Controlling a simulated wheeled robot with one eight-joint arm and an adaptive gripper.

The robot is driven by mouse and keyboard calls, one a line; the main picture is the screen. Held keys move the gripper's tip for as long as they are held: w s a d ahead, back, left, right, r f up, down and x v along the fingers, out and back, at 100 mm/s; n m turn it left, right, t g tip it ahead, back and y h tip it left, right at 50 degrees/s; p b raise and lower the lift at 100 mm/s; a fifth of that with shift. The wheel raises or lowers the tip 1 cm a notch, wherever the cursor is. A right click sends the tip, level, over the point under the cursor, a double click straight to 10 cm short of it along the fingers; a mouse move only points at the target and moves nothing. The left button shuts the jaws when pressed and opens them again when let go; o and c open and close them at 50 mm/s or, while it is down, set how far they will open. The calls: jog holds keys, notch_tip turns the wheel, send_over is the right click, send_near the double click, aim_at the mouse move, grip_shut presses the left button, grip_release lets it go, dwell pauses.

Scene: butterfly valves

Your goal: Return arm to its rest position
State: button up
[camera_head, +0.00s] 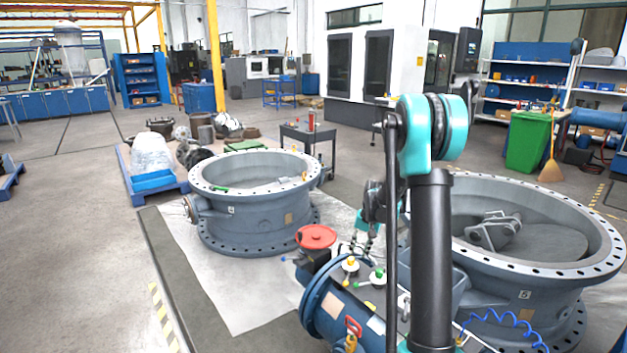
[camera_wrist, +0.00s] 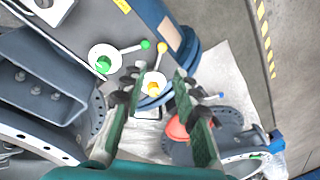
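My arm stands upright in the right middle of the head view, with teal joints and dark links. My gripper (camera_wrist: 157,80) shows in the wrist view with its two green-and-black fingers spread apart and nothing held between them. Below the gap is a small valve with a yellow-tipped handle (camera_wrist: 154,86). A valve with a green handle (camera_wrist: 103,64) is to its left, and a red handwheel (camera_wrist: 178,128) is partly hidden by the right finger. In the head view the red handwheel (camera_head: 316,236) is left of my arm; my gripper is partly hidden behind my arm links.
A large flanged valve body (camera_head: 255,222) stands left on a pale sheet (camera_head: 222,290). Another one (camera_head: 555,270) stands close on the right, partly behind my arm. A blue pipe (camera_head: 335,308) lies in front. A dark small table (camera_head: 308,135) stands behind; open floor lies left.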

jog(key=s+r+n+t+h, duration=0.1)
jog(key=s+r, duration=0.2)
jog(key=s, duration=0.5)
jog(key=s+r, duration=0.3)
jog(key=s, duration=0.6)
jog(key=s+f+n+t, duration=0.1)
jog(key=s+f+n, duration=0.1)
jog(key=s, duration=1.4)
jog(key=shift+s+a+f+t+h, duration=0.15)
jog(key=shift+s+f+t+h, duration=0.1)
jog(key=shift+s+t+h, duration=0.15)
